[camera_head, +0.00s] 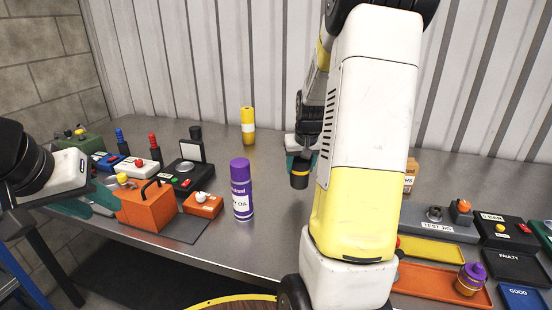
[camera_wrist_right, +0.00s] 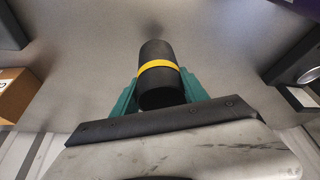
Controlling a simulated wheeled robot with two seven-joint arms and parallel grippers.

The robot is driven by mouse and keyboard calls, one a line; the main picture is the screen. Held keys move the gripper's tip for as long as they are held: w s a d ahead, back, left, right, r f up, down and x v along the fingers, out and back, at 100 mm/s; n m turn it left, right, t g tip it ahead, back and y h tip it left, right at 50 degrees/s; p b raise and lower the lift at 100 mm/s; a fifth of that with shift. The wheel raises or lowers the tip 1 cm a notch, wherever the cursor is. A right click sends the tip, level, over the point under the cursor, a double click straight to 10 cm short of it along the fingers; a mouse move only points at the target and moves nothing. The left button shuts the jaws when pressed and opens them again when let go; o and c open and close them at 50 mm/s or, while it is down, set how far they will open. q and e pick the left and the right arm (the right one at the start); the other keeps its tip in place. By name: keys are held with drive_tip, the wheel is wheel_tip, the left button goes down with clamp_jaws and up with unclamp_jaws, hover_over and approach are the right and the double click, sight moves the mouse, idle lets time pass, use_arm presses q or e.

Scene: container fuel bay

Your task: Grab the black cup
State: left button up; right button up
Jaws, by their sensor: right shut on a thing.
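The black cup (camera_head: 299,179) with a yellow band is in the middle of the head view, low beside my right arm. My right gripper (camera_head: 299,160) is shut on it. In the right wrist view the black cup (camera_wrist_right: 159,85) sits between the green fingers of my right gripper (camera_wrist_right: 160,93). I cannot tell if its base touches the table. My left gripper (camera_head: 100,198) is at the left edge of the head view, beside an orange box; I cannot tell how far its fingers are apart.
A purple spray can (camera_head: 240,188) stands left of the cup. A yellow cylinder (camera_head: 248,127) stands behind. The orange box (camera_head: 147,205) and several devices fill the left of the table. Trays and a test jig (camera_head: 437,225) lie at right. My right arm hides part of the table.

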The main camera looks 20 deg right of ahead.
drive_tip(key=shift+s+d+r, duration=0.15)
drive_tip(key=shift+s+d, duration=0.05)
drive_tip(key=shift+s, duration=1.05)
drive_tip(key=shift+s+d+r, duration=0.1)
drive_tip(key=shift+s+d, duration=0.1)
drive_tip(key=shift+s, duration=1)
drive_tip(key=shift+s, duration=0.1)
